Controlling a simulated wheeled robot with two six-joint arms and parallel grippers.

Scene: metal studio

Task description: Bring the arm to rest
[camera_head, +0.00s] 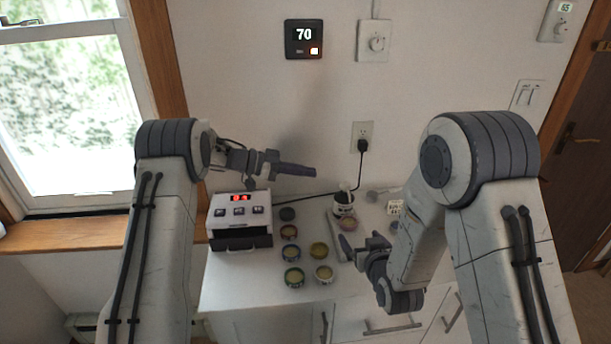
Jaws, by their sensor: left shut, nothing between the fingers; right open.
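My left gripper (296,170) is raised above the back of the white counter (235,285), in front of the wall. Its fingers are shut with nothing between them and point right. My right gripper (352,245) is lower, over the counter's right part. It is open, with no object visible between its fingers, and it points left towards several small round tins. Both upper arms stand in the foreground at left and right.
A white box (228,211) with a red display stands on the counter's left. Several round tins (294,277) sit mid-counter. A window (65,110) is at left, a door (580,150) at right.

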